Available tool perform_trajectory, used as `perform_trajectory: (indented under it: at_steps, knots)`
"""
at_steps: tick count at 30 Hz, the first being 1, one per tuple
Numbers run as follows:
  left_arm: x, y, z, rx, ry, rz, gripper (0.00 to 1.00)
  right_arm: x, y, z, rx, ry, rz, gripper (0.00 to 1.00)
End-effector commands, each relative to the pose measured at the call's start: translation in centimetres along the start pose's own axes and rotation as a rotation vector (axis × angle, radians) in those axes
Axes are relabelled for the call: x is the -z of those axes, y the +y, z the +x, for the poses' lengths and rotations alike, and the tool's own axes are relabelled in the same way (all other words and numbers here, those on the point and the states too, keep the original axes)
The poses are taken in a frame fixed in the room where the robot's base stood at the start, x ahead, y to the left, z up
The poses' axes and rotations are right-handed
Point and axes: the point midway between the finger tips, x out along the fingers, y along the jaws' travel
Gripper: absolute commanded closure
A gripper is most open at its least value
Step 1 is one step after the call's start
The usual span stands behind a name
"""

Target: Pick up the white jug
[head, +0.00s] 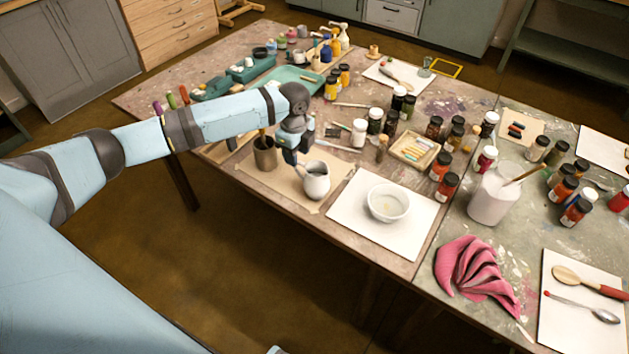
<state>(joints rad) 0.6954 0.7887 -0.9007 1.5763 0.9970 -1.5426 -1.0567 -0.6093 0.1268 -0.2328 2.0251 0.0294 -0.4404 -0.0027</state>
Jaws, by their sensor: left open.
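The small white jug (316,182) stands upright on a sheet of brown paper (287,186) near the table's front edge, left of centre in the head view. Its dark opening faces up. My left gripper (292,158) points down just left of the jug's rim and is open. Nothing shows between its fingers. I cannot tell whether a finger touches the jug. My right gripper is not in view.
A brown cup (265,156) stands close on the left of my gripper. Several paint jars stand behind. A larger white pot (490,198) and pink cloth (474,268) lie farther right.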

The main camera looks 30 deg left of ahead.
Motion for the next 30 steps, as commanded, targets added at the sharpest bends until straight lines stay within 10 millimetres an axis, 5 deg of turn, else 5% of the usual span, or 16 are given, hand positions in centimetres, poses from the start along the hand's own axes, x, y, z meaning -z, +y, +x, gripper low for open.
perform_trajectory:
  at_steps: [6,14,20,30]
  knots:
    - [0.3,0.1,3.4,-0.001,0.0,0.001,0.57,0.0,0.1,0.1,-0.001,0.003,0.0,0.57]
    - [0.2,0.1,3.9,0.0,0.0,0.001,0.57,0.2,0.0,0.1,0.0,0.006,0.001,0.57]
    - [0.2,0.1,3.8,0.0,0.0,0.001,1.0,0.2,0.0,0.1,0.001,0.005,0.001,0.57]
    - [0.2,0.1,3.8,0.002,0.0,0.001,1.0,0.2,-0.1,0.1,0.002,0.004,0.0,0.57]
